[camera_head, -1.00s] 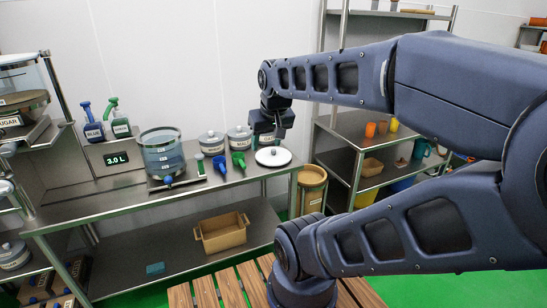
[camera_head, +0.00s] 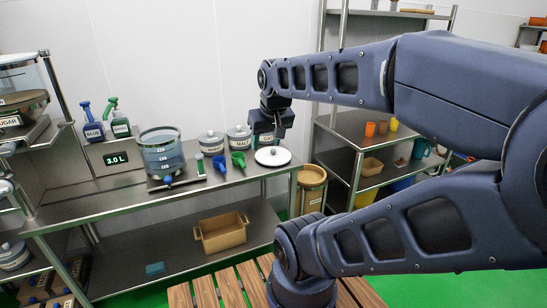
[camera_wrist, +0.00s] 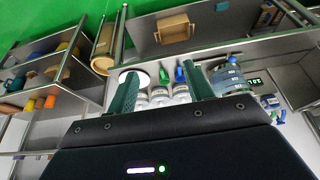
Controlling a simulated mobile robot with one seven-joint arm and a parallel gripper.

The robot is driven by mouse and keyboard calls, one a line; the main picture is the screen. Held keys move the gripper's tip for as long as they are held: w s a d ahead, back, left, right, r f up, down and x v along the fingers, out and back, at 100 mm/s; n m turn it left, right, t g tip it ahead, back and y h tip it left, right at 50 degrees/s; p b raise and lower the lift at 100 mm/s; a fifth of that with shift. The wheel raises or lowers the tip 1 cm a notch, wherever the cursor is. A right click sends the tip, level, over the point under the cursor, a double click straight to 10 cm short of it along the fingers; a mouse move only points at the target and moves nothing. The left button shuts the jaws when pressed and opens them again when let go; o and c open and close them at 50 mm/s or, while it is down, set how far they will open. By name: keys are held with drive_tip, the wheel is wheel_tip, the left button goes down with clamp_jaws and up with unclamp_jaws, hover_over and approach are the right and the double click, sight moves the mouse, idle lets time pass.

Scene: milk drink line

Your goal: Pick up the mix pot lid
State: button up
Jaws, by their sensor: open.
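The mix pot lid (camera_head: 283,158) looks like a round white disc with a small knob on top. It lies flat near the right end of the steel counter. In the wrist view the lid (camera_wrist: 143,79) shows beside the left finger, which partly hides it. My gripper (camera_head: 272,138) is open and empty, with its fingers pointing down above the lid and apart from it. In the wrist view the two green fingers of my gripper (camera_wrist: 159,70) stand wide apart, with lidded jars seen between them.
On the counter (camera_head: 105,206), left of the lid, stand green (camera_head: 238,160) and blue (camera_head: 219,164) scoops, lidded jars (camera_head: 211,145) and a clear pot (camera_head: 161,156) of bluish liquid. A tan bin (camera_head: 311,178) stands right of the counter, before a steel shelf rack.

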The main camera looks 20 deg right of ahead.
drive_tip(key=shift+w, duration=0.15)
drive_tip(key=n+g+h, duration=0.2)
drive_tip(key=n+h, duration=0.2)
drive_tip(key=n, duration=2.1)
hover_over(273, 150)
drive_tip(key=a, duration=0.2)
drive_tip(key=f, duration=2.6)
drive_tip(key=shift+d+f, duration=0.2)
drive_tip(key=shift+f, duration=0.2)
drive_tip(key=shift+s+x, duration=0.2)
drive_tip(key=shift+x, duration=1.15)
drive_tip(key=shift+s+x, duration=0.25)
drive_tip(key=shift+x, duration=1.1)
drive_tip(key=shift+a+f, duration=0.15)
clamp_jaws()
